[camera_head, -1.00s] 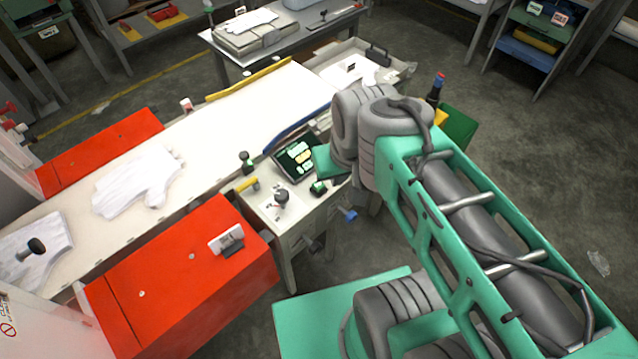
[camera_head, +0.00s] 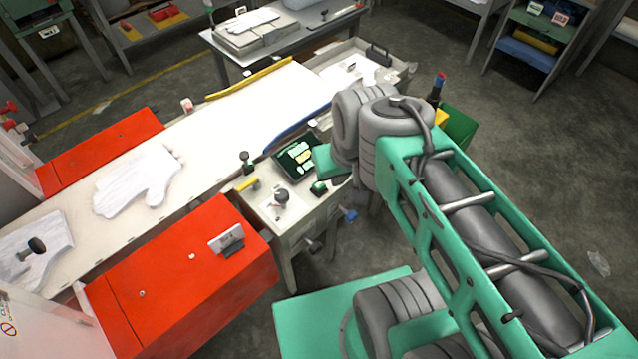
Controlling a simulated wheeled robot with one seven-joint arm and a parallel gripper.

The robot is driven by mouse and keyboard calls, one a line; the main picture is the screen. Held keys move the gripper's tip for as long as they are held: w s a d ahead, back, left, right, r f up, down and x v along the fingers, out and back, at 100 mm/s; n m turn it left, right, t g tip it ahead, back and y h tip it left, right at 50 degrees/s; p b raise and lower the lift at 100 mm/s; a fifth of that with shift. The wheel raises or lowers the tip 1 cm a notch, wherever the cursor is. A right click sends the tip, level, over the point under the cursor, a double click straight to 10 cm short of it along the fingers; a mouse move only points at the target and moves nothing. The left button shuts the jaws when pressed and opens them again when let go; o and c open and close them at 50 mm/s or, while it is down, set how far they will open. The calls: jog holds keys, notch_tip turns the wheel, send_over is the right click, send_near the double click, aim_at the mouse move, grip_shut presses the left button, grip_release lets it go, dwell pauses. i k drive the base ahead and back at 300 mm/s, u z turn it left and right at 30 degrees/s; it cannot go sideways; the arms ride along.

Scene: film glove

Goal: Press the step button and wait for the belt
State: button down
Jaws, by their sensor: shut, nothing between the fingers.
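The conveyor belt (camera_head: 240,118) runs from the lower left to the upper middle, pale and flat. A white glove (camera_head: 137,181) lies on it, and another white glove (camera_head: 32,255) lies at its lower left end. My fingers are hidden, so contact cannot be seen.
A yellow rail (camera_head: 250,78) and a blue rail (camera_head: 297,124) edge the belt's far end, near a grey tray (camera_head: 385,82). The floor at right is mostly clear.

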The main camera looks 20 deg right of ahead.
aim_at(320, 186)
jog(key=u, duration=0.55)
jog(key=k, duration=1.25)
jog(key=u, duration=1.15)
jog(key=i, duration=0.85)
jog(key=z, duration=0.5)
jog(key=i, duration=0.85)
jog(key=z, duration=0.95)
